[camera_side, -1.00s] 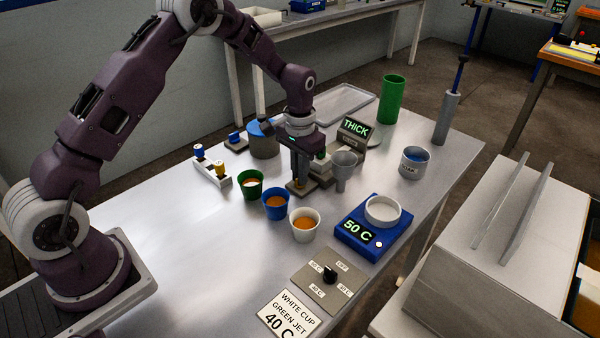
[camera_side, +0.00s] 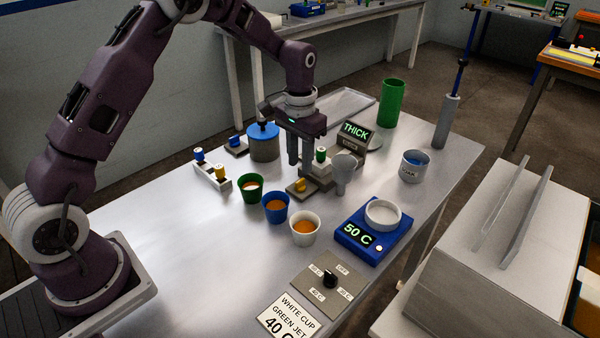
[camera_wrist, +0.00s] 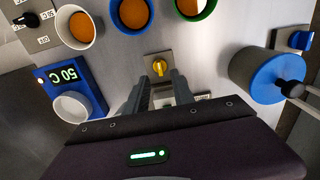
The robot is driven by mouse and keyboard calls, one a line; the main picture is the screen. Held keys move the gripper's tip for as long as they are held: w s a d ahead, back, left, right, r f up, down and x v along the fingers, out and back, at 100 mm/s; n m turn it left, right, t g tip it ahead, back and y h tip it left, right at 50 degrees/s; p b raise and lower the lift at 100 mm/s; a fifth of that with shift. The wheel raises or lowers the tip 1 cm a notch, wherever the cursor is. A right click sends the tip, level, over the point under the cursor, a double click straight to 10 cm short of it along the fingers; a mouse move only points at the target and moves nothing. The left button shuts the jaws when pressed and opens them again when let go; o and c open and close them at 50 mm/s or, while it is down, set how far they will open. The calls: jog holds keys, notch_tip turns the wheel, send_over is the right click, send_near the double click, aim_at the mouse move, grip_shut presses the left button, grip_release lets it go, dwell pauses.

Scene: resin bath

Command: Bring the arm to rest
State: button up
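My gripper (camera_side: 300,155) is raised above the table, fingers apart and nothing between them. In the wrist view its two fingers (camera_wrist: 158,95) stand open, short of a yellow knob-like piece (camera_wrist: 160,67). That yellow piece (camera_side: 300,186) sits upright on a small grey plate below my gripper in the side view. A green-topped piece (camera_side: 320,154) is just right of the fingers. A card (camera_side: 288,314) reads "WHITE CUP GREEN JET 40 C".
A blue heater (camera_side: 352,236) reading 50 C carries a white dish (camera_side: 382,212). A grey funnel-like cup (camera_side: 343,168), a "THICK" display (camera_side: 355,131), a blue-lidded pot (camera_side: 264,142) and a small rack (camera_side: 212,177) stand close around. The dial panel (camera_side: 328,280) is at the front. The table's left front is clear.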

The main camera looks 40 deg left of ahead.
jog(key=shift+r, duration=0.9)
jog(key=s+d+r+t, duration=0.2)
jog(key=s+r, duration=0.5)
jog(key=r, duration=0.5)
jog(key=s+d+r+t, duration=0.1)
jog(key=s+r, duration=0.3)
jog(key=s, duration=0.4)
jog(key=s+d+r+t, duration=0.1)
jog(key=s+r, duration=0.2)
jog(key=s, duration=0.4)
jog(key=s+f+t, duration=0.1)
jog(key=s, duration=0.9)
jog(key=shift+d+f+t, duration=0.3)
jog(key=shift+f, duration=0.05)
